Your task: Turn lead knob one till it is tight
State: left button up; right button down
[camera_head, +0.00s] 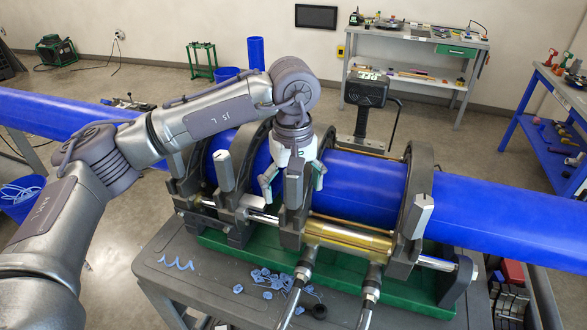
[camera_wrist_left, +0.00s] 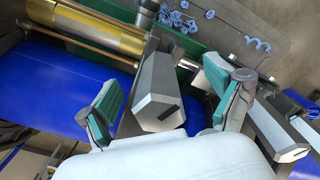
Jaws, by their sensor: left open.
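My left gripper (camera_head: 293,184) comes down over the blue pipe (camera_head: 365,186) at the clamp rings. It is open, with teal-padded fingers on either side of a grey faceted clamp knob (camera_head: 294,188). In the left wrist view the same knob (camera_wrist_left: 160,92) stands between the spread fingers (camera_wrist_left: 162,82), with gaps at both sides. Other grey knobs are on the neighbouring clamp ring (camera_head: 223,170) and on the right clamp ring (camera_head: 421,216). No label shows which knob is number one. My right gripper is not in view.
A brass cylinder (camera_head: 347,240) and hoses sit at the front of the green cart base (camera_head: 385,293). Blue shavings (camera_head: 270,282) lie on the grey cart top (camera_head: 185,250). A dark boxy device on a stand (camera_head: 366,90) is behind the pipe. Workbenches are at the back and right.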

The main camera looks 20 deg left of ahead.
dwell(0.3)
pick_arm(q)
jog(key=shift+r+p, duration=1.4)
jog(key=shift+r, duration=1.65)
